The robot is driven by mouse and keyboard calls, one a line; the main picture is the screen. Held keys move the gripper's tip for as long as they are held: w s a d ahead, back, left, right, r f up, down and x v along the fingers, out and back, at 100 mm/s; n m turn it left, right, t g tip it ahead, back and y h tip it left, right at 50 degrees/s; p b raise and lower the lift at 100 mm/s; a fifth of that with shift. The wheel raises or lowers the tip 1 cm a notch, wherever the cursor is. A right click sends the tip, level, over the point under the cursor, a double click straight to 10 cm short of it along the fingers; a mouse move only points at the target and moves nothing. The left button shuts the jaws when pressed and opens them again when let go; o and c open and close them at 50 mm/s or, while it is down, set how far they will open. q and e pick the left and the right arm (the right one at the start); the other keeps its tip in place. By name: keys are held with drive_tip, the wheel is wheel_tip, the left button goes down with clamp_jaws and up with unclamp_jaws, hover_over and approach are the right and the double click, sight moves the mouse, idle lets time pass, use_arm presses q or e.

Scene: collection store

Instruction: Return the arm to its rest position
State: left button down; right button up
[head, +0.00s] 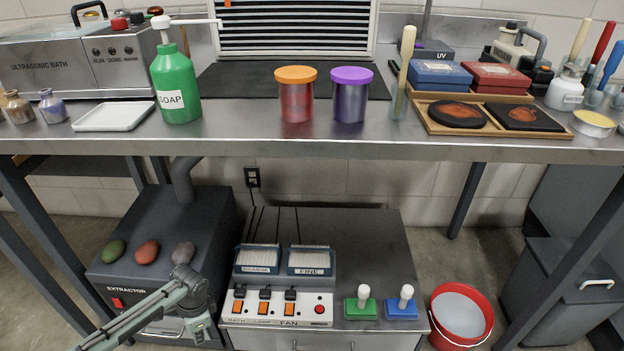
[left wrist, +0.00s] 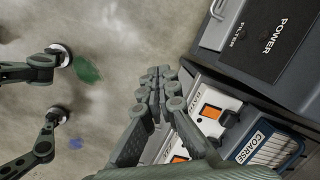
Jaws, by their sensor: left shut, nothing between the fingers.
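The white power strip (head: 277,320) lies on the front of the low grey cabinet, with three orange-and-black switches and a red button. The middle switch (head: 264,306) sits between the left switch (head: 238,305) and the right switch (head: 290,308), which is above the word FAN. Its exact tilt is too small to tell. My left gripper (head: 200,330) is shut and empty, just left of the strip. In the left wrist view my shut fingers (left wrist: 160,92) are beside the strip's BATH end, with orange switches (left wrist: 210,112) to their right. My right gripper is not in view.
Coarse (head: 258,259) and fine (head: 309,260) trays stand behind the strip. Green (head: 360,308) and blue (head: 401,309) blocks with white knobs stand to its right, then a red bucket (head: 461,316). The extractor (head: 160,240) is left. The steel bench (head: 330,150) overhangs behind.

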use_arm(q)
drive_tip(key=a, duration=0.6)
drive_tip(key=s+n+t, duration=0.1)
drive_tip(key=s+n, duration=0.2)
drive_tip(key=s, duration=0.4)
drive_tip(key=s+a+r+n+t+y, duration=0.35)
drive_tip(key=s+a+r, duration=0.4)
drive_tip(key=a, duration=0.25)
drive_tip(key=s+d+f+n+h, duration=0.1)
drive_tip(key=d+f+h, duration=0.1)
drive_tip(key=d, duration=0.6)
drive_tip(key=s+d+f+n+g+h, duration=0.1)
drive_tip(key=s+d+f+n+h, duration=0.1)
drive_tip(key=d, duration=0.7)
drive_tip(key=shift+d+f, duration=0.15)
drive_tip(key=shift+f, duration=0.7)
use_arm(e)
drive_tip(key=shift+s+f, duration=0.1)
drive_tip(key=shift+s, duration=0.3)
use_arm(q)
drive_tip(key=shift+s+n+g, duration=0.1)
drive_tip(key=shift+n+g, duration=0.15)
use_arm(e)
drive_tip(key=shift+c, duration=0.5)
